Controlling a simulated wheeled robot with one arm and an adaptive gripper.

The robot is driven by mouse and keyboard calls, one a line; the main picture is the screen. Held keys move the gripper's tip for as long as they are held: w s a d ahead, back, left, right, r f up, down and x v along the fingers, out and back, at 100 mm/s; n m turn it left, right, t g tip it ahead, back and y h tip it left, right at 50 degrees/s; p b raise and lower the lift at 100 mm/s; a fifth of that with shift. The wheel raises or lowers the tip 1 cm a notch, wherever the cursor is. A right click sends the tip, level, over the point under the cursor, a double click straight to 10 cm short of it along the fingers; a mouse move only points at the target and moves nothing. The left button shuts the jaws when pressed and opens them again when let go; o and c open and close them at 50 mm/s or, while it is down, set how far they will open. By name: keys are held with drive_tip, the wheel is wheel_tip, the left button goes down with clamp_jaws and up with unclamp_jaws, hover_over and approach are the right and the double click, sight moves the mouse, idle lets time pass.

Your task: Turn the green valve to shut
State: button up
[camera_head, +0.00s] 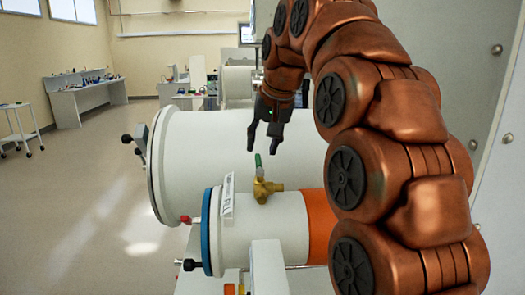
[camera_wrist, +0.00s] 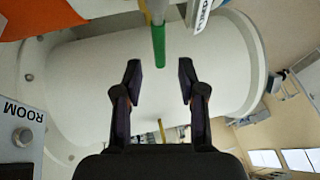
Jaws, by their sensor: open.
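The green valve handle (camera_head: 258,160) stands upright on a brass valve body (camera_head: 264,190) on top of the small white cylinder with the blue ring. My gripper (camera_head: 264,143) hangs just above the handle in the head view, its fingers pointing down and apart. In the wrist view the green handle (camera_wrist: 158,46) shows at the top middle, ahead of the fingers and roughly centred between them. My gripper (camera_wrist: 159,78) is open, with nothing between its fingertips. The handle and the fingers look apart.
A large white cylinder (camera_head: 200,150) lies behind the small cylinder (camera_head: 265,235), which has an orange band (camera_head: 318,222) at right. A label plate (camera_head: 227,195) stands beside the valve. A red knob (camera_head: 185,219) and black knobs (camera_head: 190,265) stick out at left. Open floor lies left.

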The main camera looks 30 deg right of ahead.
sight(260, 158)
drive_tip(key=shift+p+x, duration=0.35)
drive_tip(key=shift+x, duration=1.3)
clamp_jaws()
drive_tip(key=shift+d, duration=0.15)
